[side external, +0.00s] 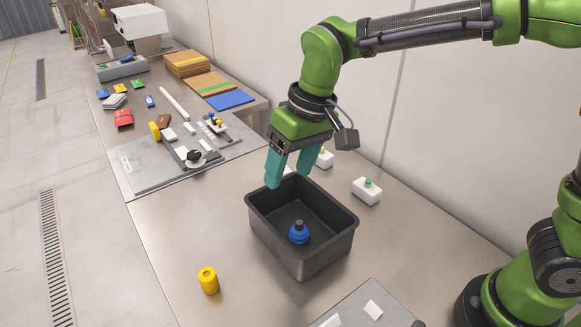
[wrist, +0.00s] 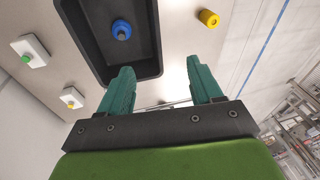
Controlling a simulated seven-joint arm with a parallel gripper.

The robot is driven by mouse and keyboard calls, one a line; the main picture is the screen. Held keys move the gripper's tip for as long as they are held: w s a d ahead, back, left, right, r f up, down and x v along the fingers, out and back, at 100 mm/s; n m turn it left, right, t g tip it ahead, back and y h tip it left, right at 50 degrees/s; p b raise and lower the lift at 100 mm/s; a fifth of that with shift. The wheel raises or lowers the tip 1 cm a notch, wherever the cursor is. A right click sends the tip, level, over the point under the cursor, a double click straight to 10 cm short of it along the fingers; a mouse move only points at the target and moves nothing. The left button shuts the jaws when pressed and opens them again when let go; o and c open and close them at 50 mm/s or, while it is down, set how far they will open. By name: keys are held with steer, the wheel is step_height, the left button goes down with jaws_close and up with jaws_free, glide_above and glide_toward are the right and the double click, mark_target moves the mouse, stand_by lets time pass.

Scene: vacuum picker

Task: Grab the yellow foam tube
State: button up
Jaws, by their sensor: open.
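The yellow foam tube (side external: 208,281) stands upright on the table to the left of the dark bin, near the table's left edge. It also shows in the wrist view (wrist: 209,18) at the top, to the right of the bin. My gripper (side external: 288,182) is open and empty, with teal fingers, above the far side of the bin. In the wrist view its fingers (wrist: 162,85) are spread apart, and the tube lies beyond them, apart from both.
The dark bin (side external: 325,243) holds a blue part with a dark knob (side external: 299,233). White boxes with a green button (side external: 367,190) and a yellow button (side external: 325,158) stand behind it. A grey plate with parts (side external: 140,178) lies at the left back. The table around the tube is clear.

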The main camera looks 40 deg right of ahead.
steer(key=n+g+h, duration=0.1)
steer(key=n+h, duration=0.1)
glide_above(206, 273)
steer(key=d, duration=0.3)
step_height(206, 273, down, 6)
steer(key=shift+a+r, duration=0.95)
steer(key=shift+a, duration=0.4)
steer(key=shift+g, duration=0.3)
step_height(206, 273, down, 11)
steer(key=shift+f, duration=0.1)
steer(key=shift+a+f, duration=0.2)
steer(key=shift+f, duration=2.45)
steer(key=shift+c, duration=0.5)
steer(key=c, duration=1)
